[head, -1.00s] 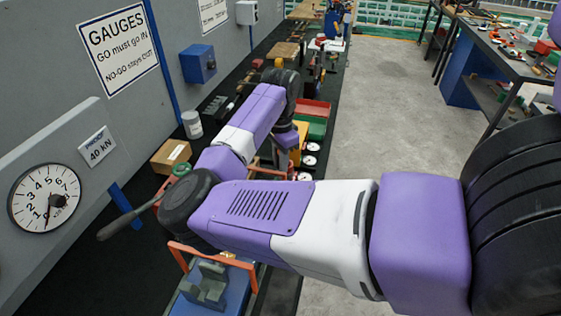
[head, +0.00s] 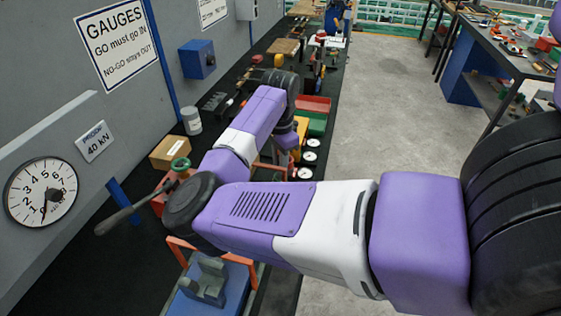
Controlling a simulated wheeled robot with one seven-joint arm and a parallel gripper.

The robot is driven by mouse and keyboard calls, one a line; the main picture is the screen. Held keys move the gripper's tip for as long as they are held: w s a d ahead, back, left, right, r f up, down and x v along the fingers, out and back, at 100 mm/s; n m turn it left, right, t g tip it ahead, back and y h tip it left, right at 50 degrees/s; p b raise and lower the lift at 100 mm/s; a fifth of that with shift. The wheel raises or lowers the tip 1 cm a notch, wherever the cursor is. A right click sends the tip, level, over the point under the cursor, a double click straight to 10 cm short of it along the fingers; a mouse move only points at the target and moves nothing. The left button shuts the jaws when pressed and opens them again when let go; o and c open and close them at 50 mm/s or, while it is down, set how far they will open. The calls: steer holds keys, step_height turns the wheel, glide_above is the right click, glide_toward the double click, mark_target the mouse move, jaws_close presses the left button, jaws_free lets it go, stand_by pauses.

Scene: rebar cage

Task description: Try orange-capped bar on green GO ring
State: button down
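My arm reaches away along the bench, and its dark wrist bends down near the green bin. My gripper's fingers are not visible; the arm hides that spot. I cannot make out the orange-capped bar. A small yellow-orange piece (head: 278,60) shows just beyond the wrist, but I cannot tell what it belongs to. I cannot make out the green GO ring either. A gauges sign (head: 118,42) on the grey wall reads that GO must go in and NO-GO stays out.
A red bin (head: 313,104) and a green bin (head: 316,124) stand right of the wrist, with white dials (head: 309,157) nearer. A cardboard box (head: 171,151), grey can (head: 191,121) and green-topped red device (head: 180,164) stand left. The floor (head: 390,130) on the right is clear.

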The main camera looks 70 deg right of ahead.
steer(key=shift+f+b, duration=0.7)
steer(key=shift+f, duration=0.8)
steer(key=c, duration=1.2)
jaws_free()
steer(key=shift+c, duration=0.2)
steer(key=shift+r+b, duration=0.6)
steer(key=shift+r, duration=3.35)
steer(key=shift+s, duration=0.1)
